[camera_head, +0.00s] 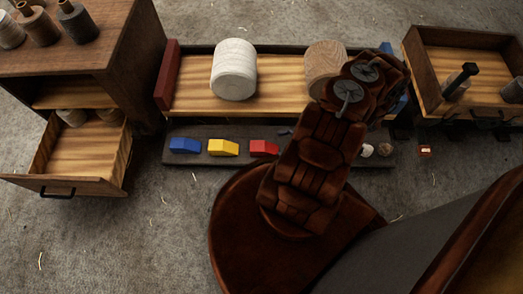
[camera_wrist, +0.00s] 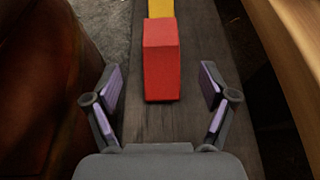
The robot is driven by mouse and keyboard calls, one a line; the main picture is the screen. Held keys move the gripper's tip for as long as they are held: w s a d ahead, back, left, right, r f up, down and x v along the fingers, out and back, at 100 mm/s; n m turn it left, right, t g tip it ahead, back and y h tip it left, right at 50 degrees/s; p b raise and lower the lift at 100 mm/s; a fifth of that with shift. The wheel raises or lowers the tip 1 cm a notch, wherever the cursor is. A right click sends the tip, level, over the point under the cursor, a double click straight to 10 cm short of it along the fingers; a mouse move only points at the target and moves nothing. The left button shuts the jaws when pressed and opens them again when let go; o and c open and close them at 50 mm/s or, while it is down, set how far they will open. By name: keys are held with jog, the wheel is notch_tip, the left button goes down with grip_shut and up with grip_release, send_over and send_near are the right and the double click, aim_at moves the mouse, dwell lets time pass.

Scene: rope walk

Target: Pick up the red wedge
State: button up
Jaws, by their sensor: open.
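The red wedge (camera_head: 263,148) lies on a dark low board (camera_head: 225,160), at the right end of a row with a yellow wedge (camera_head: 223,147) and a blue wedge (camera_head: 185,145). In the wrist view the red wedge (camera_wrist: 162,60) sits just ahead of my gripper (camera_wrist: 160,95), roughly centred between the two fingers. The fingers are apart, with purple pads facing inward, and nothing is between them. The yellow wedge (camera_wrist: 161,9) shows directly behind the red one. In the head view my arm hides the gripper.
Behind the board is a wooden tray (camera_head: 190,92) with a dark red end block (camera_head: 166,75), a white spool (camera_head: 234,69) and a brown spool (camera_head: 325,62). A cabinet with an open drawer (camera_head: 85,185) stands left. Another open drawer (camera_head: 430,90) is at right.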

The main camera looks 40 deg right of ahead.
aim_at(256, 148)
jog(key=b+x, duration=0.2)
jog(key=x, duration=0.4)
jog(key=shift+f, duration=0.1)
jog(key=b+x, duration=0.2)
jog(key=x, duration=0.1)
jog(key=shift+w+a+f+b, duration=0.15)
jog(key=shift+w+b, duration=0.05)
jog(key=shift+b, duration=0.15)
jog(key=shift+w+a+f, duration=0.15)
jog(key=shift+w+a, duration=0.3)
jog(key=shift+a, duration=0.05)
jog(key=c, duration=1.4)
jog(key=shift+o, duration=0.2)
